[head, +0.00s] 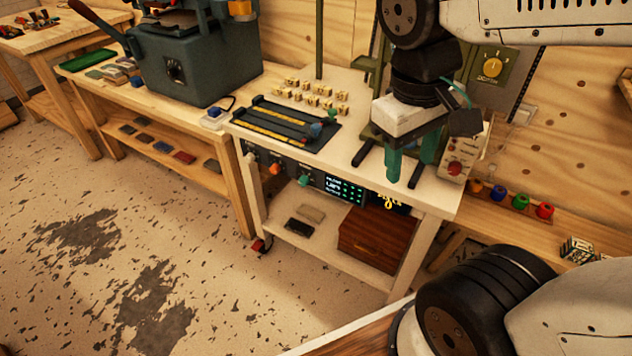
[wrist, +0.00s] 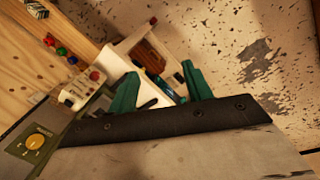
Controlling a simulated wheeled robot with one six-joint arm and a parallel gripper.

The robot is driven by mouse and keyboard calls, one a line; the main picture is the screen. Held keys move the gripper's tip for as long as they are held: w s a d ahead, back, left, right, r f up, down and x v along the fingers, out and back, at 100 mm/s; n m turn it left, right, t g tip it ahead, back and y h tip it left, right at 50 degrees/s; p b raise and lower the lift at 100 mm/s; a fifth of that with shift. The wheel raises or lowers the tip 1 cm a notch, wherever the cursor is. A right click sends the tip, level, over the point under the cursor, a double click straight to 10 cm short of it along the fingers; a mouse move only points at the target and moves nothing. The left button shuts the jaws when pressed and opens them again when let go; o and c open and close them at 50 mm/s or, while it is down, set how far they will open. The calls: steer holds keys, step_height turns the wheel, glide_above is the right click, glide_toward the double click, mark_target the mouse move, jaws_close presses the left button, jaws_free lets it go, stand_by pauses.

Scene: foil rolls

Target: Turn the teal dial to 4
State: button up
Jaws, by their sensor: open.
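The teal dial (head: 305,180) is on the dark front panel (head: 320,184) of the white bench, left of a lit display (head: 345,190). Its pointer and scale are too small to read. My gripper (head: 404,165) has teal fingers and is open and empty. It hangs at the right end of the bench, right of the dial and apart from it. In the wrist view the two fingers (wrist: 160,88) stand spread, with the bench end and panel seen small between them. I cannot make out the teal dial there.
An orange dial (head: 275,168) and a pale dial are left of the teal one. A control box with a red button (head: 455,168) and black rails (head: 362,152) are near my gripper. A brown box (head: 375,245) lies on the lower shelf. The floor in front is clear.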

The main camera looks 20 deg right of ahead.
steer(key=w+f+n+h, duration=0.6)
steer(key=w+f, duration=0.1)
steer(key=w, duration=0.4)
steer(key=w+f+n+h, duration=0.6)
steer(key=w+n, duration=0.1)
steer(key=w, duration=0.5)
steer(key=n+t, duration=1.2)
steer(key=n, duration=0.2)
glide_toward(302, 184)
steer(key=x, duration=0.9)
steer(key=c, duration=1)
